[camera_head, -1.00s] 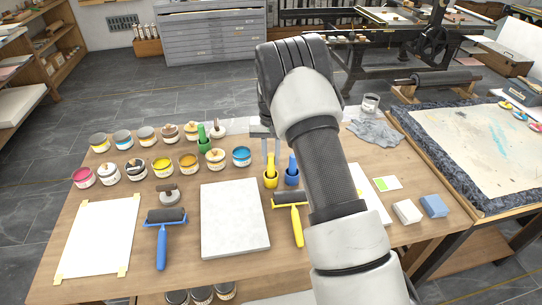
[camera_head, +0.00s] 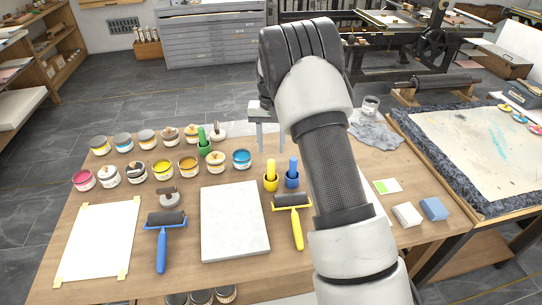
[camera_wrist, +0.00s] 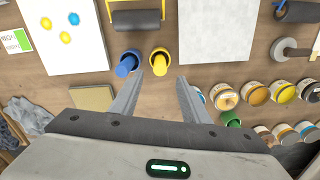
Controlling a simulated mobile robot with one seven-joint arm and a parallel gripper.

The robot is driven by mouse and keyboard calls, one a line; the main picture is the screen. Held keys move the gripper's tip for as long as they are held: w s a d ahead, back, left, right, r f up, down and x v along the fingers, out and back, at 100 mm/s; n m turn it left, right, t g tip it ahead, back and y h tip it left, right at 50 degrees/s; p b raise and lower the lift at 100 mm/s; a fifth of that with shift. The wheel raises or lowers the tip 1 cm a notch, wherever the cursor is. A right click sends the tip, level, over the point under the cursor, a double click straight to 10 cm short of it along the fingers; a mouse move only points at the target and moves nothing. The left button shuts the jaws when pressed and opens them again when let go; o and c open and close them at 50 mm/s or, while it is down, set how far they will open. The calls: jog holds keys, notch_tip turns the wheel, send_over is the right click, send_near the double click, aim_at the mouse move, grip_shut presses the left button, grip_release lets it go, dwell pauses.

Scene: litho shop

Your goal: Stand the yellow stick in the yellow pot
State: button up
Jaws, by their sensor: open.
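The yellow stick (camera_head: 270,166) stands upright in the yellow pot (camera_head: 270,183), its top rising above the rim. In the wrist view the yellow stick (camera_wrist: 160,67) shows end-on inside the yellow pot (camera_wrist: 160,51). My gripper (camera_head: 270,148) is open and empty above the pot, apart from the stick. In the wrist view its fingertips (camera_wrist: 160,80) are spread, with the yellow pot beyond the gap. The lower inside of the pot is hidden.
A blue pot with a blue stick (camera_head: 292,171) stands close on the right of the yellow pot. A yellow-handled roller (camera_head: 295,215) lies in front, a pale slab (camera_head: 234,220) to the left. Several ink tins and a green pot (camera_head: 204,146) stand further left.

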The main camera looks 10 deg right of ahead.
notch_tip(320, 180, up, 11)
jog(key=shift+f, duration=0.15)
dwell(0.5)
jog(key=s+r+t+p, duration=0.3)
jog(key=s+r+p, duration=0.1)
jog(key=s+r, duration=1.2)
jog(key=s+r+n+t+p, duration=0.2)
jog(key=s+r+p, duration=0.1)
jog(key=s, duration=1.7)
jog(key=shift+r+n+t, duration=0.2)
jog(key=shift+n+t, duration=0.1)
